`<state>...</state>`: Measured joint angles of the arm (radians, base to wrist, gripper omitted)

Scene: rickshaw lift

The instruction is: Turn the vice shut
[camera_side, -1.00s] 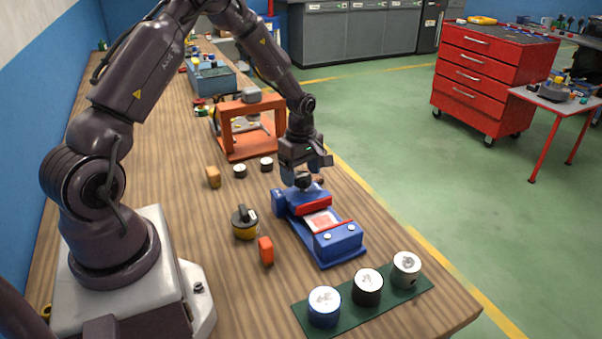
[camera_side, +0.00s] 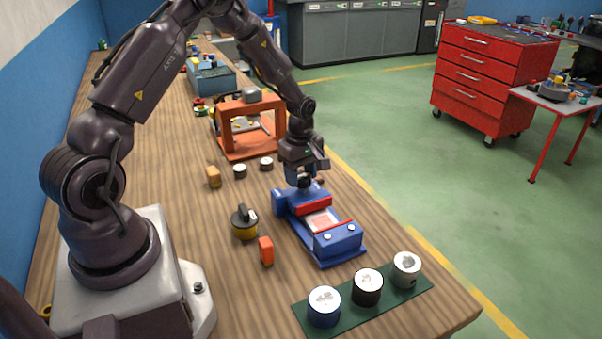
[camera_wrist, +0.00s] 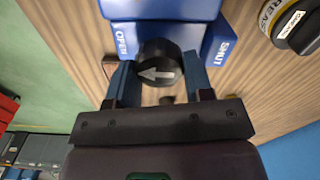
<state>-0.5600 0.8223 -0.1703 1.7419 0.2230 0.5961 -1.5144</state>
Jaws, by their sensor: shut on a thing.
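The blue vice (camera_side: 343,238) lies on the wooden bench in the side view, with a red jaw strip and a pale piece with a reddish patch on its bed. In the wrist view its blue end (camera_wrist: 160,9) shows the labels OPEN at left and SHUT at right. My gripper (camera_side: 304,183) is at the vice's far end. In the wrist view my gripper (camera_wrist: 160,75) has its blue fingers on both sides of the knob, shut on it.
An orange block (camera_side: 266,251) and a yellow-black canister (camera_side: 244,222) stand left of the vice. Several tins stand on a green mat (camera_side: 419,290) in front. An orange frame (camera_side: 239,155) stands behind. Bare bench lies between the canister and my base.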

